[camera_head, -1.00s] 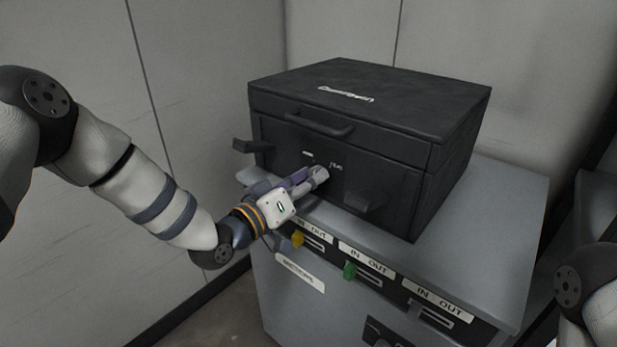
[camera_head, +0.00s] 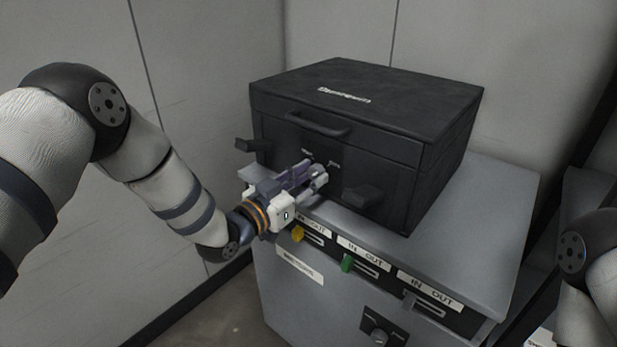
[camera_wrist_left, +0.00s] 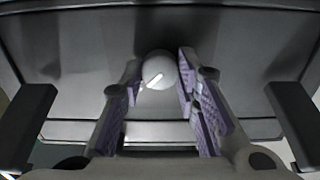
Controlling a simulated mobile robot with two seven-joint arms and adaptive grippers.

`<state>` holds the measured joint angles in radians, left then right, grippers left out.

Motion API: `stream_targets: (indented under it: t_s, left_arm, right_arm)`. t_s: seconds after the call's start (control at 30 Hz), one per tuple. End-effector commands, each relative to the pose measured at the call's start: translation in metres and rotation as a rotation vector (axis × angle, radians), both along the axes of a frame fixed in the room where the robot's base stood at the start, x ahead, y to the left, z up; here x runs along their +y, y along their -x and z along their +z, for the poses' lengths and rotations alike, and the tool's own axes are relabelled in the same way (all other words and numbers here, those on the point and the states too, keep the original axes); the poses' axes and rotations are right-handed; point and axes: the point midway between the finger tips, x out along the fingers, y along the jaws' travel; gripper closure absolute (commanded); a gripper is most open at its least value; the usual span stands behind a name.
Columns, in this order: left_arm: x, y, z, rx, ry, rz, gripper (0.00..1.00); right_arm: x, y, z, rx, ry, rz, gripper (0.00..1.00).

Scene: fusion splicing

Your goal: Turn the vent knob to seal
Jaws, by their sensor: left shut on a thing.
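The vent knob (camera_wrist_left: 158,73) is a round, pale disc with a white pointer line, on the front of the black case (camera_head: 400,110). In the left wrist view it sits between the two purple-padded fingers, and its line slants up to the right. My left gripper (camera_head: 318,178) is shut on the knob, reaching the case front from the left. Two small white labels (camera_head: 334,163) show just above the fingers, too small to read. My right gripper is out of view.
Walls stand behind and left.

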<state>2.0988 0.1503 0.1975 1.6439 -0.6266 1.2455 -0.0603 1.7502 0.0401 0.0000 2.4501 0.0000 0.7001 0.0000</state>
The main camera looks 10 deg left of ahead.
Motion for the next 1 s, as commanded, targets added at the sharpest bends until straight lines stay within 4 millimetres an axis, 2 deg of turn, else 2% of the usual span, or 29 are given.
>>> stream_targets:
  t_s: [0.47,0.5,0.57,0.87,1.0]
  left_arm:
    - [0.000,0.000,0.001,-0.008,-0.009,0.001,0.99]
    - [0.000,0.000,0.001,-0.008,-0.009,0.001,0.62]
    - [0.000,0.000,0.001,-0.007,-0.009,0.001,0.51]
    - [0.001,0.001,0.000,-0.005,-0.009,0.001,0.51]
    - [0.013,0.021,0.000,-0.002,-0.007,0.003,0.51]
  right_arm:
    - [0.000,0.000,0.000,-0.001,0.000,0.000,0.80]
    - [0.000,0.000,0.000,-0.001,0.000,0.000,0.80]
    - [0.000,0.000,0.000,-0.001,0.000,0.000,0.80]
    - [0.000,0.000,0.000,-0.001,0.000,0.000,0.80]
    - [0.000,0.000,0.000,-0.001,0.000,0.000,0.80]
